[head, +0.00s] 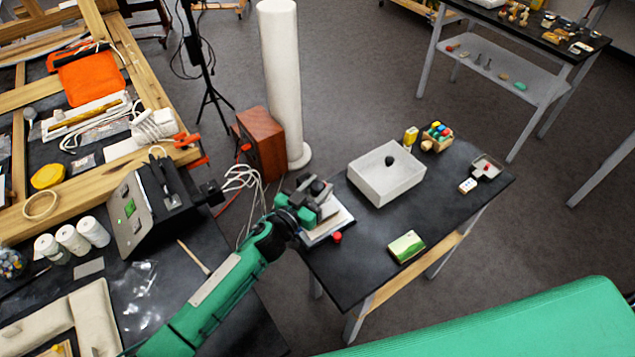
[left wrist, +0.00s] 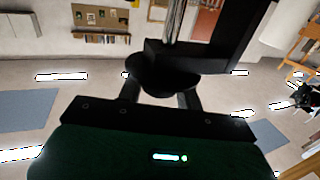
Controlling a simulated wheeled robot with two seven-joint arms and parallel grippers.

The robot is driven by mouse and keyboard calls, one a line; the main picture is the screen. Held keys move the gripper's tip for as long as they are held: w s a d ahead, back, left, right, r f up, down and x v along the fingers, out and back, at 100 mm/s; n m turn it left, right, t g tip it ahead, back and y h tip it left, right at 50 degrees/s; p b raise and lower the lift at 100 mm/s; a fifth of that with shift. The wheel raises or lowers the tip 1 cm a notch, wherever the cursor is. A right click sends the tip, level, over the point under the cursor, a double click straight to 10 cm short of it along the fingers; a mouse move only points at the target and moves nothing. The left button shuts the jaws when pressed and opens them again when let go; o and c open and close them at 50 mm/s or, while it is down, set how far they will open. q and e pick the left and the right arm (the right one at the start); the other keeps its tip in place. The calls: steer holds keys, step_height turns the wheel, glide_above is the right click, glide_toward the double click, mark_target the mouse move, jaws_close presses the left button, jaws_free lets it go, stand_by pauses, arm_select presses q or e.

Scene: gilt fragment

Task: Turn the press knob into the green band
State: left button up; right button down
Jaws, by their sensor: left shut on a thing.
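A small press (head: 325,222) with a pale base stands at the left end of the black table. Its dark knob (head: 317,187) shows at the top, next to my left gripper (head: 303,202). In the left wrist view, the black knob (left wrist: 162,78) sits between the two fingers of my left gripper (left wrist: 162,98), which is shut on it. A dark frame part rises behind the knob. The green band cannot be made out in either view; my gripper covers much of the press. My right gripper is not in view.
The black table (head: 365,270) also holds a white bin (head: 387,178) with a dark ball, a green-yellow block (head: 406,246), and a small tray (head: 486,166). A red knob (head: 337,237) is beside the press base. A wooden box (head: 262,143) and white column (head: 281,80) stand behind.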

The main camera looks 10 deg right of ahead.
arm_select(q)
steer(key=m+g+h, duration=0.1)
steer(key=m+g+p, duration=0.1)
steer(key=shift+w+a+r+g+h, duration=0.1)
steer(key=shift+w+g+h, duration=0.05)
steer(key=shift+g+h, duration=0.2)
steer(key=shift+m+g+h, duration=0.65)
steer(key=shift+m+g, duration=0.25)
steer(key=shift+g, duration=0.15)
steer(key=m+g+b, duration=0.1)
steer(key=m+g+h+b, duration=0.1)
steer(key=g, duration=0.1)
steer(key=shift+f, duration=0.3)
steer(key=shift+r+m+g+b, duration=0.15)
steer(key=shift+m+g+b, duration=0.8)
steer(key=shift+g, duration=0.75)
steer(key=o, duration=1)
